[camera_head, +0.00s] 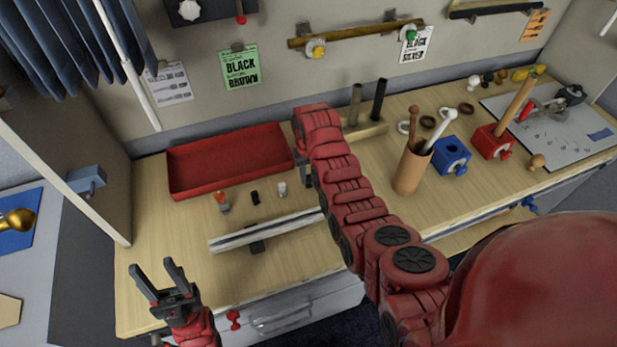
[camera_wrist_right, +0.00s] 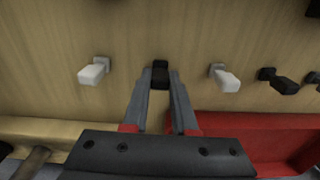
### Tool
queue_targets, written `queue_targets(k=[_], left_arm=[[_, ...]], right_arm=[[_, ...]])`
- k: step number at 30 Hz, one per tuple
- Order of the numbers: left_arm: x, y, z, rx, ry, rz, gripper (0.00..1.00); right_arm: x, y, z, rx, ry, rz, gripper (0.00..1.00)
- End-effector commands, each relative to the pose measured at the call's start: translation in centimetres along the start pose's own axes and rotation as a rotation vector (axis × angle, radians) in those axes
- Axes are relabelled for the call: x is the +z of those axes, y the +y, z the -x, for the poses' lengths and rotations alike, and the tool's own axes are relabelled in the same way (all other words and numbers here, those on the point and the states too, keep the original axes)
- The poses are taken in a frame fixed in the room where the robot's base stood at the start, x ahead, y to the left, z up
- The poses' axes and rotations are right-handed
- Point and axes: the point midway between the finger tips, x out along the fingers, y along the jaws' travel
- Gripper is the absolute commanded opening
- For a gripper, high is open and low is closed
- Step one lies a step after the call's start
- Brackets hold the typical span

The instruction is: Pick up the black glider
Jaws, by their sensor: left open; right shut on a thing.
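A black glider (camera_wrist_right: 160,74) is between the two fingertips of my right gripper (camera_wrist_right: 160,82) in the right wrist view. The gripper is shut on it, low over the wooden tabletop; I cannot tell whether it touches the wood. In the head view my right arm hides this glider, and only a little of the right gripper (camera_head: 306,172) shows. Another black glider (camera_head: 255,198) stands free on the table, seen also in the right wrist view (camera_wrist_right: 284,84). My left gripper (camera_head: 154,279) is open and empty at the front left.
White gliders stand on both sides of the held one, left (camera_wrist_right: 94,71) and right (camera_wrist_right: 225,78). A red-topped piece (camera_head: 222,202) is further left. An empty red tray (camera_head: 228,184) lies behind. A grey rail (camera_head: 265,232) lies in front. A wooden stick holder (camera_head: 366,131) stands behind my arm.

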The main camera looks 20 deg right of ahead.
Motion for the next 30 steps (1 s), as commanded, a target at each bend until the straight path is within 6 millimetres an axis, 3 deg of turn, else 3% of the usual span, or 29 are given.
queue_targets(k=[8, 11, 13, 18, 30], left_arm=[[0.2, 0.1, 1.4, 0.0, 0.0, 0.0, 0.5], [0.4, 0.1, 2.4, 0.0, 0.0, 0.0, 0.5], [0.1, 0.0, 0.4, 0.0, -0.001, 0.0, 0.5], [-0.3, -0.1, -2.0, 0.0, 0.0, 0.0, 0.5], [-0.4, -0.1, -2.5, 0.0, 0.0, 0.0, 0.5]], right_arm=[[-0.1, 0.0, 2.0, 0.0, 0.006, 0.0, 0.0], [-0.3, 0.0, 4.0, 0.0, 0.011, 0.0, 0.0], [-0.1, 0.0, 6.5, -0.001, 0.003, -0.001, 0.0], [0.0, 0.0, 9.0, -0.001, 0.002, -0.001, 0.0], [0.0, 0.0, 9.6, 0.0, 0.002, 0.0, 0.0]])
